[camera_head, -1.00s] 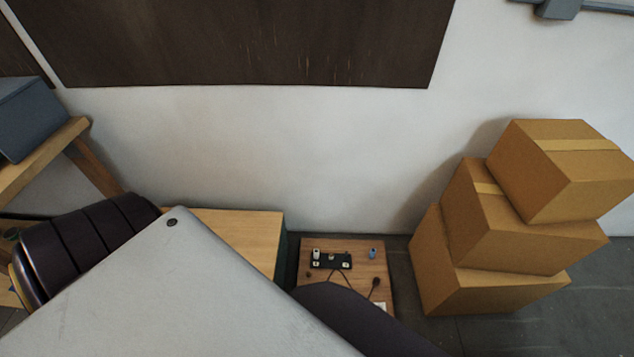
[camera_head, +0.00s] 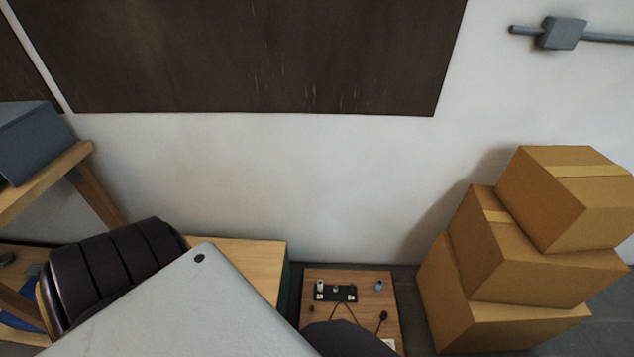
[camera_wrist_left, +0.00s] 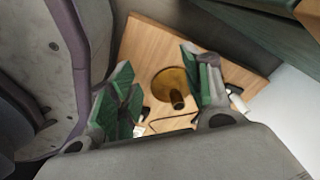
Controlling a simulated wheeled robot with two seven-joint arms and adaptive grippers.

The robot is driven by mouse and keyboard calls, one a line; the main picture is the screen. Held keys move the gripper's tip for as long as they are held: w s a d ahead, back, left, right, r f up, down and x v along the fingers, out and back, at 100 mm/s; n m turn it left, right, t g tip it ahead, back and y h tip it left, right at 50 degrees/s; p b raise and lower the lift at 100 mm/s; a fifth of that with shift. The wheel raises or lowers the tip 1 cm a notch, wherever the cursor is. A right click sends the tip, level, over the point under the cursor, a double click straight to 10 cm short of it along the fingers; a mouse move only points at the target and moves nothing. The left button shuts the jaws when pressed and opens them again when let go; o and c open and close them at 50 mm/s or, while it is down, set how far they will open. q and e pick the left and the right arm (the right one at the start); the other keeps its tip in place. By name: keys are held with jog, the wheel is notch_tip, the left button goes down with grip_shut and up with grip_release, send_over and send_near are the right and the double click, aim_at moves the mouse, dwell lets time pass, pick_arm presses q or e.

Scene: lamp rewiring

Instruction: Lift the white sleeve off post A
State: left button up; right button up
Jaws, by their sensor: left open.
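In the head view, a small white upright piece, which looks like the white sleeve (camera_head: 320,286), stands at the left end of a black terminal block (camera_head: 336,296). I cannot read any post letters, so post A is not certain. In the left wrist view my left gripper (camera_wrist_left: 165,88) is open, its green-padded fingers apart above a wooden board. A brass disc (camera_wrist_left: 170,84) with a short dark stub shows between the fingers, apparently beyond them. A white cylinder (camera_wrist_left: 238,101) is beside the right finger; I cannot tell if it is the sleeve. My right gripper is not seen.
The wooden board (camera_head: 365,277) also carries a small blue piece (camera_head: 379,285) and dark cables. Stacked cardboard boxes (camera_head: 520,260) stand to its right, and a wooden-topped cabinet (camera_head: 245,262) to its left. My arm hides the board's near part.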

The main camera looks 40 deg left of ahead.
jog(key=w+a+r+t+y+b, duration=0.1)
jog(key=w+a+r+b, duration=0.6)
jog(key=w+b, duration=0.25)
pick_arm(q)
jog(key=w+a+f+n+t+b, duration=0.1)
jog(key=w+a+b, duration=0.4)
jog(key=w, duration=1)
jog(key=w+a+f+n+t+b, duration=0.1)
jog(key=w+a+b, duration=0.3)
jog(key=w+a, duration=0.6)
jog(key=shift+w+a+n+b, duration=0.15)
jog(key=shift+w+n+b, duration=0.5)
jog(key=shift+w, duration=1.8)
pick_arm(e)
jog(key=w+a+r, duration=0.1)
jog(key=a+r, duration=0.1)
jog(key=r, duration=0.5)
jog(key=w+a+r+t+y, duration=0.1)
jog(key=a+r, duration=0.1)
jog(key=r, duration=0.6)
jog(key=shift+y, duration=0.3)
pick_arm(q)
jog(key=shift+n+p, duration=0.25)
jog(key=shift+p, duration=0.05)
jog(key=shift+f, duration=0.15)
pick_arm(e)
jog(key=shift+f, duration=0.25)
